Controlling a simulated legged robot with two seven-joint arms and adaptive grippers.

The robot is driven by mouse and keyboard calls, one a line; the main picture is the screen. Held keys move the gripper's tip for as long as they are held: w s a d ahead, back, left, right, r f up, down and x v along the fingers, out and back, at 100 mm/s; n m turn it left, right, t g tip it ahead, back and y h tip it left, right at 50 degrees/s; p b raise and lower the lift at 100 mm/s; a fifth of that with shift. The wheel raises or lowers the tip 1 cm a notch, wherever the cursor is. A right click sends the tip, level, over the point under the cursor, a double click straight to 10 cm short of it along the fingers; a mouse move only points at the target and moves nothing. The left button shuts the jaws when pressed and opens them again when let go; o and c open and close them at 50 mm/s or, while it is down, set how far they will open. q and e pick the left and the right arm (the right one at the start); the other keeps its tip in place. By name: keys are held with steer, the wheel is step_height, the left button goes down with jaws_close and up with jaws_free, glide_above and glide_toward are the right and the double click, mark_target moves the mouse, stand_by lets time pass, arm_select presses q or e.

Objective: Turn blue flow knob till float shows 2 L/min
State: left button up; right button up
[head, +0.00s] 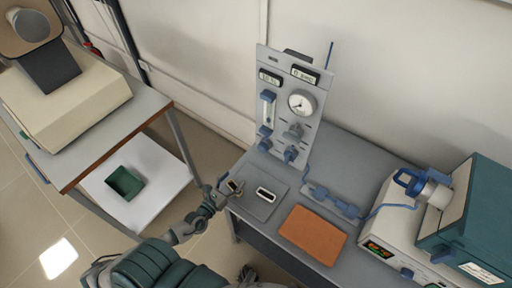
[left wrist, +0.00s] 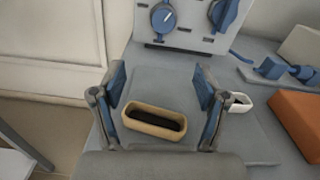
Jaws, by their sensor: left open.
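The grey gas panel (head: 280,110) stands upright at the back of the bench. Its clear flow tube (head: 267,107) is at the left; the float's reading is too small to make out. Below the tube is a blue knob (head: 265,145); a blue knob with a white pointer also shows in the left wrist view (left wrist: 163,18). My left gripper (head: 226,187) is low over the bench's front left corner, apart from the knobs. In the left wrist view its fingers (left wrist: 160,82) are spread and empty, with a tan boat holding dark material (left wrist: 155,121) beyond them.
A grey mat (head: 262,208) carries the tan boat and a white boat (left wrist: 240,103). A second blue knob (head: 291,154), a round gauge (head: 301,102), an orange pad (head: 313,233) and blue tubing (head: 335,202) are nearby. A grey part of mine, perhaps the right gripper, shows at the bottom edge.

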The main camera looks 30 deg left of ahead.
arm_select(q)
steer(key=p, duration=0.1)
glide_toward(261, 150)
steer(key=shift+w+d+r, duration=0.15)
steer(key=shift+d+r, duration=0.1)
steer(key=shift+r, duration=0.1)
steer(key=w, duration=0.7)
steer(key=shift+w+d+f, duration=0.2)
steer(key=shift+w, duration=0.15)
steer(key=shift+w+d, duration=0.1)
steer(key=shift+w, duration=0.35)
steer(key=shift+d, duration=0.15)
arm_select(e)
steer(key=shift+s+d+f, duration=0.15)
steer(key=shift+s+f, duration=0.15)
steer(key=shift+s, duration=0.2)
steer(key=shift+s+d+f, duration=0.15)
steer(key=shift+s+f, duration=0.15)
steer(key=shift+s, duration=0.15)
arm_select(q)
steer(key=c, duration=1.2)
steer(key=shift+o, duration=0.2)
arm_select(e)
steer(key=shift+d+f, duration=0.1)
